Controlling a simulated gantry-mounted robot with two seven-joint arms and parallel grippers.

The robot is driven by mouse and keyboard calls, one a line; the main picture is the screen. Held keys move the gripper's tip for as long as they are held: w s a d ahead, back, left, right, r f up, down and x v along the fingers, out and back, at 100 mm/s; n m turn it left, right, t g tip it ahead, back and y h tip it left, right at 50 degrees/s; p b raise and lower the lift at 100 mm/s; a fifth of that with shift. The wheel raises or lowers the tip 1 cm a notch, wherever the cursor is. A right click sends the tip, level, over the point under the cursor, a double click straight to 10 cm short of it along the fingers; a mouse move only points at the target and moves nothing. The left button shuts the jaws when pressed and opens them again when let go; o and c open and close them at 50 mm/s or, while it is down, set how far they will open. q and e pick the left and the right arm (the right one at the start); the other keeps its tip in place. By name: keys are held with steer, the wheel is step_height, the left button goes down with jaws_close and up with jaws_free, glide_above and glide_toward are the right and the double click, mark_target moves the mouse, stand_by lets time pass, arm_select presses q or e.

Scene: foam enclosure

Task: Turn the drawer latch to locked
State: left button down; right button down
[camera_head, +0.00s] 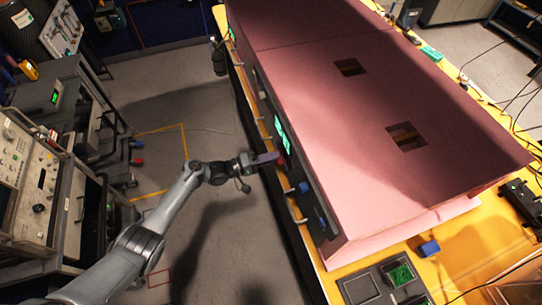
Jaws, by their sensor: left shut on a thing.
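My left gripper (268,159) reaches in from the lower left to the long side of the bench. It is shut on a small part at the bench's side, which I take to be the drawer latch (281,160). A little red shows there at the fingertips. The latch is small and mostly hidden by the fingers, so its turn angle cannot be told. My right gripper is not in view.
A large pink foam enclosure (330,110) with two square openings covers most of the yellow bench (340,281). Green-lit displays (282,132) and a blue part (305,188) lie along its side near the gripper. Instrument racks (30,190) stand left, with open floor between.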

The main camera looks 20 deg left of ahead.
arm_select(q)
steer(key=shift+n, duration=0.9)
steer(key=c, duration=1.2)
jaws_free()
steer(key=shift+o, duration=0.2)
steer(key=v, duration=1.1)
steer(key=shift+p, duration=0.45)
